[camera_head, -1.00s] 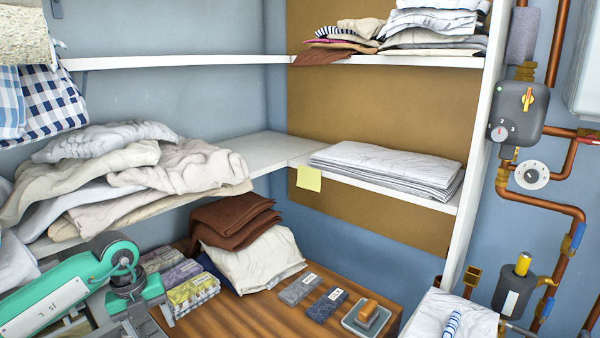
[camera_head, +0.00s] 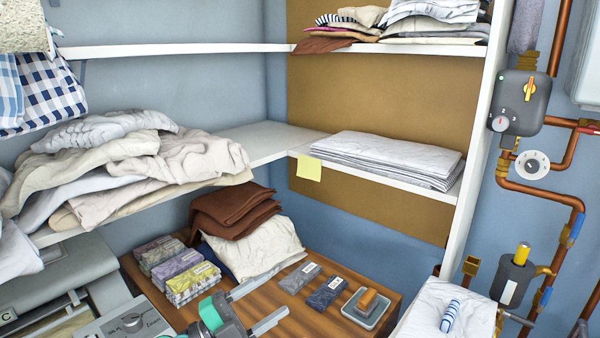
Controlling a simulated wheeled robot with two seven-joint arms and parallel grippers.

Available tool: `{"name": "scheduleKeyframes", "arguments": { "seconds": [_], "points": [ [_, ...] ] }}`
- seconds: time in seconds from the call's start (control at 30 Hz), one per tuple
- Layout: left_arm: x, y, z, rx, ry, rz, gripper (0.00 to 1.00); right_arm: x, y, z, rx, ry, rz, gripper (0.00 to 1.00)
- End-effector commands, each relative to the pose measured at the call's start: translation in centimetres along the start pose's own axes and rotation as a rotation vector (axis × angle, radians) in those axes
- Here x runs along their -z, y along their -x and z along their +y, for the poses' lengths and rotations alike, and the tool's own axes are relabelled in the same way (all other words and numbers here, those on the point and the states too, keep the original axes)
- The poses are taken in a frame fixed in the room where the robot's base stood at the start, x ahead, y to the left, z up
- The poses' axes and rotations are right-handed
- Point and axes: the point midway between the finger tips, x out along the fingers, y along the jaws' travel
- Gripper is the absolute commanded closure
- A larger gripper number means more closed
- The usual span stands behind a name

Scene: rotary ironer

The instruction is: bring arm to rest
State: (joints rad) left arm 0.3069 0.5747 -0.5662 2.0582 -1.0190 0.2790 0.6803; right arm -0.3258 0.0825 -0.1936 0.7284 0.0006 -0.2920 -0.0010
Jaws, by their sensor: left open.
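My left gripper (camera_head: 283,291) shows at the bottom edge, left of centre. It is teal and grey, and its two grey fingers are spread, pointing right and slightly up. Nothing shows between them. In the picture it overlaps the front of the wooden table (camera_head: 337,285); I cannot tell its height above it. Most of my left arm is below the frame. My right gripper is not in view.
Small labelled packs (camera_head: 192,284) stand left of the fingers. A folded cream cloth (camera_head: 254,249), two dark labelled blocks and a grey dish (camera_head: 366,308) with a brown block lie on the table. A grey machine (camera_head: 55,278) fills the lower left. White shelves (camera_head: 262,143) hold linens above.

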Motion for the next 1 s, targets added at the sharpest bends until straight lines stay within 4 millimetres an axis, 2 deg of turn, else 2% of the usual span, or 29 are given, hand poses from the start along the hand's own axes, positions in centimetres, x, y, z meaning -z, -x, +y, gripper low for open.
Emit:
{"name": "scheduleKeyframes", "arguments": {
  "seconds": [0.13, 0.27, 0.37, 0.5, 0.57, 0.67, 0.8, 1.0],
  "points": [
    [-1.7, 2.3, -1.5, 0.240, 0.152, -0.213, 0.41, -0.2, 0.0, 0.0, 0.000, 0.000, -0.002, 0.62],
    [-4.2, 5.9, -1.3, 0.391, 0.292, -0.451, 0.41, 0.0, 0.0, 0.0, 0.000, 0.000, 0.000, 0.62],
    [-6.0, 9.6, 0.2, 0.463, 0.404, -0.655, 0.41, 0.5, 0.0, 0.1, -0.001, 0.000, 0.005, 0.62],
    [-7.5, 15.4, 4.1, 0.497, 0.574, -0.955, 0.41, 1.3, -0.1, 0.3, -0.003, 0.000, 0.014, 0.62],
    [-7.5, 18.0, 6.3, 0.486, 0.649, -1.084, 0.41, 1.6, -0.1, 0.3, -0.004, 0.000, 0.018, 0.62],
    [-6.7, 22.3, 10.3, 0.435, 0.778, -1.295, 0.41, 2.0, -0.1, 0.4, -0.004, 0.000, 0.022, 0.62],
    [-3.9, 27.1, 15.3, 0.320, 0.936, -1.530, 0.41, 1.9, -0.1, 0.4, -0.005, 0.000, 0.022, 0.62],
    [0.7, 31.5, 20.0, 0.144, 1.103, -1.740, 0.41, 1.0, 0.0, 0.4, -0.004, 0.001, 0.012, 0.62]
  ]
}}
